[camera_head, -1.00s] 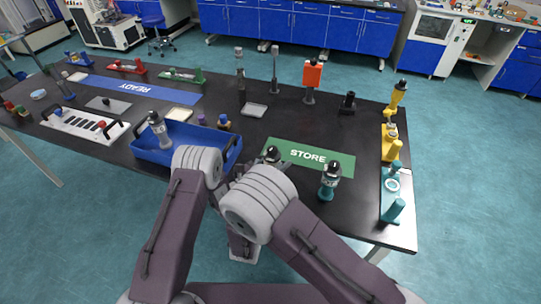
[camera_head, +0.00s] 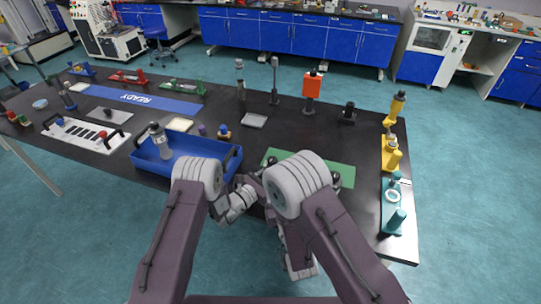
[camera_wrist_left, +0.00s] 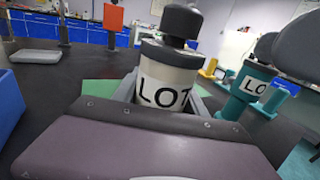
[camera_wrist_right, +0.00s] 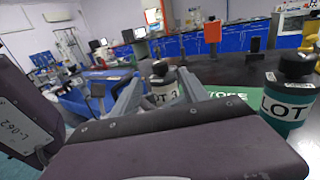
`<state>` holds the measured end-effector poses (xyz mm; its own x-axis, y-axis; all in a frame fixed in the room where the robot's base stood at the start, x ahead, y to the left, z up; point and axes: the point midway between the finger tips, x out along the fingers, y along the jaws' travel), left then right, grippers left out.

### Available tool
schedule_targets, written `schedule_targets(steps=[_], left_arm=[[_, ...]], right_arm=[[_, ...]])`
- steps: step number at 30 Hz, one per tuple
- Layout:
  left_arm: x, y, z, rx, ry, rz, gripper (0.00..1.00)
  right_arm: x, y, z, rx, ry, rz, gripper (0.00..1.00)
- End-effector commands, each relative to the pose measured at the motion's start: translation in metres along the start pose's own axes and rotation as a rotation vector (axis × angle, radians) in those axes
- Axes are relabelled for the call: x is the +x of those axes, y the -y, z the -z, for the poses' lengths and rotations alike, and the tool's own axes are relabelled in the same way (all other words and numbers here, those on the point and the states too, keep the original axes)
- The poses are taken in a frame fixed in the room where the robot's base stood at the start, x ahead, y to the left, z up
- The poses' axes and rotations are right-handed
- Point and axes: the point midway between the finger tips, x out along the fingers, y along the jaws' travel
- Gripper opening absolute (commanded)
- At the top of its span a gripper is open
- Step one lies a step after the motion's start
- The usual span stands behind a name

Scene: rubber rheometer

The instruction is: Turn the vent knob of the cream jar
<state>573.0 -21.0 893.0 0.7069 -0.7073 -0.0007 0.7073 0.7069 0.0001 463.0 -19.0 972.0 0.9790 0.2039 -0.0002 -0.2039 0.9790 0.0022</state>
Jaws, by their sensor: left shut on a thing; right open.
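The cream jar (camera_wrist_left: 168,72) stands upright in the left wrist view, with a dark vent knob (camera_wrist_left: 181,20) on its top and a LOT label on its side. My left gripper (camera_wrist_left: 163,92) is shut around its body. In the right wrist view the cream jar (camera_wrist_right: 163,88) shows ahead, between the spread fingers of my open right gripper (camera_wrist_right: 155,82). These fingers look short of the knob, though the exact gap is unclear. In the head view my arms hide the jar and most of both grippers.
A teal jar (camera_wrist_right: 290,95) with a black top stands close on the right; it also shows in the left wrist view (camera_wrist_left: 248,88). A green STORE mat (camera_head: 343,170) lies beyond. A blue tray (camera_head: 190,150) is on the left, and teal and yellow fixtures line the right edge.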

Motion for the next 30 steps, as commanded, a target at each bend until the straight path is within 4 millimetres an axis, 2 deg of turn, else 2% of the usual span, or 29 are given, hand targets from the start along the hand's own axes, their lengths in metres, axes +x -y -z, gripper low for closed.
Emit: schedule_targets(steps=[5,12,18,22,29,30], left_arm=[[0.000,0.000,0.000,0.000,0.001,0.000,0.03],[0.000,0.000,-0.001,0.000,0.001,0.000,0.03],[0.000,0.000,0.000,0.000,0.001,0.000,0.03],[0.000,0.000,0.000,0.000,0.001,0.000,0.03],[0.000,0.000,0.000,0.000,0.001,0.000,0.03],[0.000,0.000,0.000,0.000,0.001,0.000,0.03]], right_arm=[[0.019,0.000,0.000,0.003,0.003,0.005,0.52],[0.077,0.000,-0.001,0.000,0.005,0.007,0.52],[0.111,-0.001,0.000,-0.001,0.002,0.007,0.52],[0.119,-0.001,0.000,-0.002,0.001,0.006,0.52],[0.120,-0.001,0.000,-0.002,0.000,0.007,0.52],[0.120,-0.001,0.000,-0.002,0.000,0.007,0.47]])
